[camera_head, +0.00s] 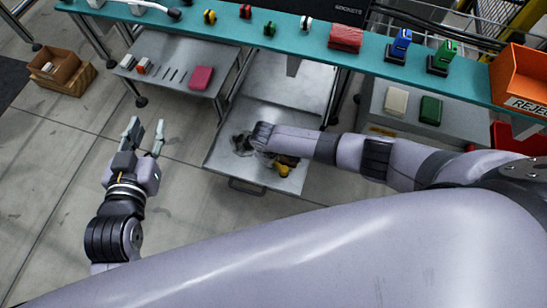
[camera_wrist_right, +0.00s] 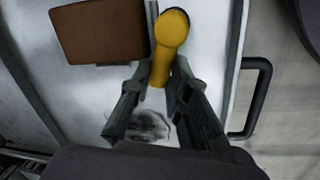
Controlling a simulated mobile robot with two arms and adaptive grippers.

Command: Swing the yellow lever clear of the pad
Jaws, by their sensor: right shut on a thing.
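The yellow lever (camera_wrist_right: 172,30) with a round knob shows in the right wrist view, and its yellow end (camera_head: 283,171) shows below my right forearm in the head view. A flat brown pad (camera_wrist_right: 100,32) lies just left of the knob; a narrow gap shows between them in the wrist view. My right gripper (camera_wrist_right: 158,88) is shut on the lever's shaft, one finger on each side. The lever's base is hidden by the gripper. My left gripper (camera_head: 146,133) is open and empty, over the floor left of the fixture.
The pale metal plate (camera_head: 222,153) has a dark handle (camera_wrist_right: 259,98) at its edge. A teal shelf (camera_head: 275,47) with coloured parts crosses behind. A grey table (camera_head: 180,60) holds a pink block (camera_head: 201,78). An orange bin (camera_head: 520,85) stands right. The floor around my left gripper is clear.

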